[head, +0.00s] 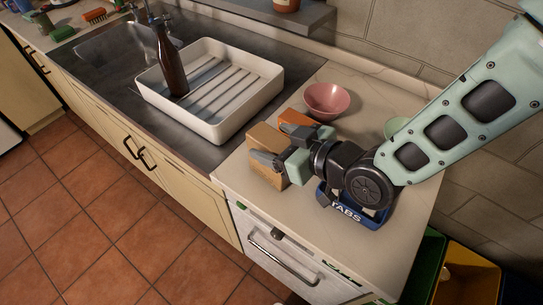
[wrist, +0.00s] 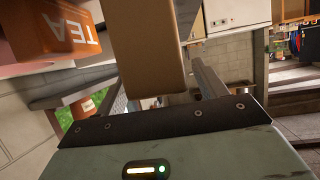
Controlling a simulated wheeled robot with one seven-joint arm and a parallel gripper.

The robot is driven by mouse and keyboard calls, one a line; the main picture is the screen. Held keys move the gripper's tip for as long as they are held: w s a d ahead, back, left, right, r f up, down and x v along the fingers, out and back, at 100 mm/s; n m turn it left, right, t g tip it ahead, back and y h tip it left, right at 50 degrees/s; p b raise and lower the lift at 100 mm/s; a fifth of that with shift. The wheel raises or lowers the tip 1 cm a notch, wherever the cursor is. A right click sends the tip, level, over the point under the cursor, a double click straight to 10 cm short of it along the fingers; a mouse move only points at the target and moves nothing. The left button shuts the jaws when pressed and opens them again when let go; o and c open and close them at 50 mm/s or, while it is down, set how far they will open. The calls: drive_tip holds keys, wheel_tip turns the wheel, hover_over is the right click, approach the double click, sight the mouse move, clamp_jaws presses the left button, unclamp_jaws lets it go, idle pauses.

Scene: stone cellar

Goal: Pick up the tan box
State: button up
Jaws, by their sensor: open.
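The tan box (head: 265,142) stands upright on the counter near its front edge, left of my gripper (head: 279,147). In the wrist view the tan box (wrist: 147,50) is upside down in the picture and lies between the two fingers of my gripper (wrist: 118,84). My gripper is open, with one dark finger across the box's near side and the other partly hidden behind it. The right finger shows a small gap to the box in the wrist view. The box rests on the counter, not gripped.
An orange tea tin (head: 300,119) is close behind the box. A blue TABS container (head: 347,210) stands under my wrist. A pink bowl (head: 327,99) is farther back. A white dish rack (head: 215,128) with a brown bottle (head: 170,65) is left. Bare counter lies in front.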

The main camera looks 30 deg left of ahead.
drive_tip(key=shift+w+a+f, duration=0.15)
drive_tip(key=shift+a+f, duration=0.1)
drive_tip(key=shift+a, duration=0.4)
drive_tip(key=c, duration=1.3)
drive_tip(key=shift+r, duration=0.15)
